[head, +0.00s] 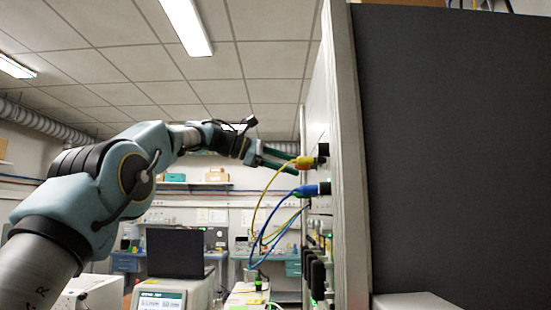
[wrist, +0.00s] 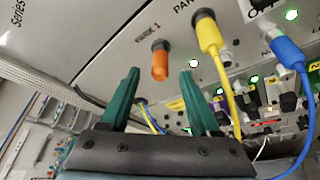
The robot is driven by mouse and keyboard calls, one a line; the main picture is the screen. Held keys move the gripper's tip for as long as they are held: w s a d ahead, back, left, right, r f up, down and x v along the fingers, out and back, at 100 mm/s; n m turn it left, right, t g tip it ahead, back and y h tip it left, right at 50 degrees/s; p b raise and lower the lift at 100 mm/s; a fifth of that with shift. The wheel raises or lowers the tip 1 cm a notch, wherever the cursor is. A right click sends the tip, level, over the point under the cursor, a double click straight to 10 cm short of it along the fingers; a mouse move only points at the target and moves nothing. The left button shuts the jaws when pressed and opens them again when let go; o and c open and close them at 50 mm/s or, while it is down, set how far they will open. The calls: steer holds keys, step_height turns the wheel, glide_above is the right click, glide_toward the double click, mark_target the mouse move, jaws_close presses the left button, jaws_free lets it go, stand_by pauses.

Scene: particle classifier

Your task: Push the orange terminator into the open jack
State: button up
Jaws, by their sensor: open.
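The orange terminator (wrist: 160,65) sticks out from the light panel in the wrist view, with a dark ring at its panel end. A printed label is beside it. I cannot tell how deep it sits, and the jack opening behind it is hidden. My gripper (wrist: 161,72) is open, its two green fingers spread on either side of the terminator, with visible gaps and nothing held. In the head view, my gripper (head: 278,158) points at the panel face near the yellow plug.
A yellow cable plug (wrist: 209,35) sits just right of the terminator, and a blue cable plug (wrist: 287,50) is farther right. Both cables hang below. Knobs and green lights crowd the lower right panel (wrist: 262,92). A grey braided cable (wrist: 50,80) runs at left.

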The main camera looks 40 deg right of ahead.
steer(key=shift+s+d+f, duration=0.15)
steer(key=shift+d, duration=0.15)
steer(key=shift+c, duration=0.3)
jaws_close()
steer(key=c, duration=0.6)
jaws_free()
jaws_close()
steer(key=shift+w+a, duration=0.2)
steer(key=w+a+b, duration=0.1)
steer(key=w+a, duration=0.3)
steer(key=a, duration=0.1)
steer(key=shift+w+a, duration=0.15)
stand_by(0.9)
